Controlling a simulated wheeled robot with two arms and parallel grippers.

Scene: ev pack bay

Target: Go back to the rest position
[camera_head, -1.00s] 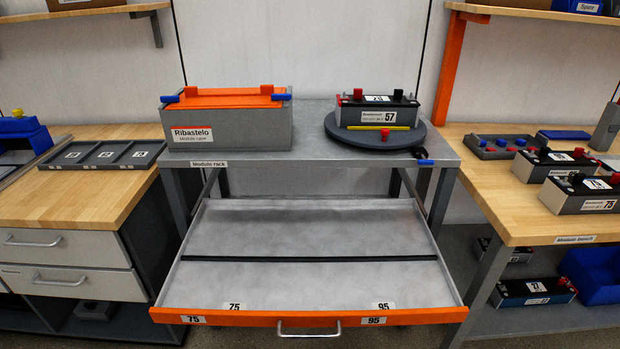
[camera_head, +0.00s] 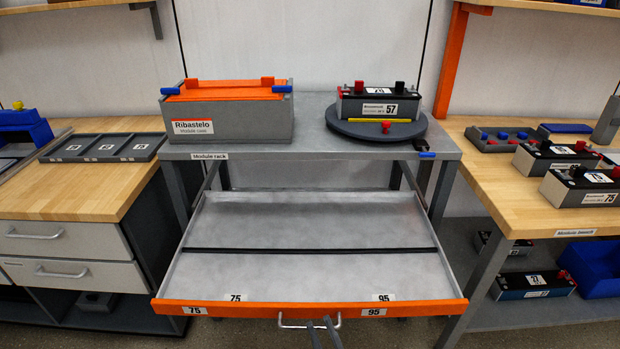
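The two dark fingers of my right gripper (camera_head: 320,322) come in at the bottom middle of the head view, in front of the drawer handle (camera_head: 290,325). The fingers stand apart with a gap between them, and I see nothing held. I cannot tell whether they touch the handle. The drawer (camera_head: 310,220) of the module rack is pulled out, with an orange front edge and a dark divider bar; its tray is empty. My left gripper is not in view.
On the rack top (camera_head: 310,150) stand a grey Ribastelo case (camera_head: 230,125) with an orange lid and a round turntable (camera_head: 350,127) carrying a battery module (camera_head: 377,105). Wooden benches (camera_head: 75,190) flank the rack; the right bench (camera_head: 490,190) holds more modules. The open drawer juts forward.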

